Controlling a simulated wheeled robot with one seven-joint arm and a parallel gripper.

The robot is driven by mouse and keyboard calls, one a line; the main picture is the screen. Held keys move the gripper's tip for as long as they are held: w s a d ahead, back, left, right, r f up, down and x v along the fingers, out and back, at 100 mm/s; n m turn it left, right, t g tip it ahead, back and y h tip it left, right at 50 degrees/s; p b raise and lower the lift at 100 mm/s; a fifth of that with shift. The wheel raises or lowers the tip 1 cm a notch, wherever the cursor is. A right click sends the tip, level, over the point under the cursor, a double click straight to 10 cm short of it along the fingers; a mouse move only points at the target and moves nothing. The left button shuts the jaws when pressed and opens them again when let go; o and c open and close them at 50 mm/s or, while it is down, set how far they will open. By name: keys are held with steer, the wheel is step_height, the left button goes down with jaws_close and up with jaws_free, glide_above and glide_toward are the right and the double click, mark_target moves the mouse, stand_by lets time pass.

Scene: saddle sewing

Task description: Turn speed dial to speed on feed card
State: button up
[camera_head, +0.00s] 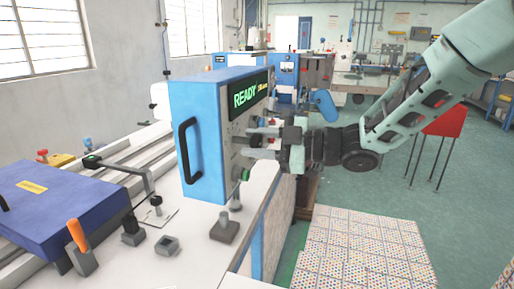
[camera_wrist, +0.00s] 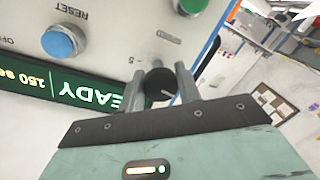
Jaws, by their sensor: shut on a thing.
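A black round dial (camera_wrist: 160,84) with a pale pointer line sits on the control box's light front panel in the wrist view. My gripper (camera_wrist: 161,88) is shut on it, one finger on each side. A "5" shows beside the dial; the other scale marks are hidden or too small to read. In the head view my gripper (camera_head: 254,142) reaches the panel of the blue control box (camera_head: 205,135) from the right, and the dial is hidden there. The green display (camera_head: 250,94) reads READY, and the wrist view shows "150" on it. I cannot make out a feed card for certain.
A blue RESET button (camera_wrist: 63,41) and a green button (camera_wrist: 192,5) are near the dial. A brown board with papers (camera_wrist: 272,103) shows at the right of the wrist view. A clamp arm (camera_head: 120,168) and a purple-blue case (camera_head: 62,205) are left of the box.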

steer(key=shift+s+f, duration=0.1)
steer(key=shift+f, duration=0.05)
steer(key=o, duration=0.9)
steer(key=shift+o, duration=0.2)
steer(key=shift+d, duration=0.1)
steer(key=b+v, duration=0.2)
steer(key=v, duration=1.5)
steer(key=shift+d, duration=0.1)
